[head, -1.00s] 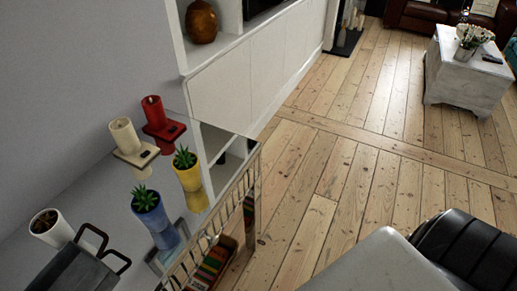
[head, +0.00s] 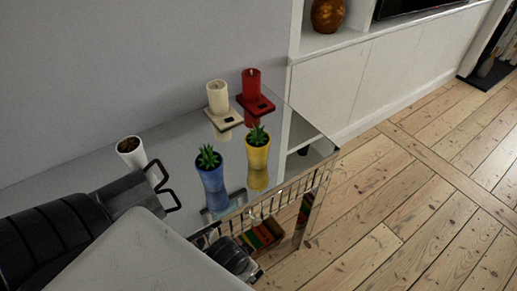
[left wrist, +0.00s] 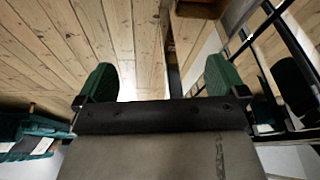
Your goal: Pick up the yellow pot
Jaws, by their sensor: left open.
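The yellow pot (head: 258,157) holds a small green succulent. It stands upright on the mirrored table (head: 100,180), near the table's right end. My left gripper (head: 167,188) is at the left, beyond the blue pot from the yellow one, and apart from the yellow pot. In the left wrist view the left gripper (left wrist: 160,80) shows two green-padded fingers spread wide with nothing between them. The yellow pot cannot be made out there. My right gripper is not visible.
A blue pot (head: 211,178) stands just left of the yellow pot. A cream candle (head: 218,97) and a red candle (head: 251,82) stand on holders behind. A white pot (head: 131,152) is near my left gripper. Open floorboards (head: 400,210) lie to the right.

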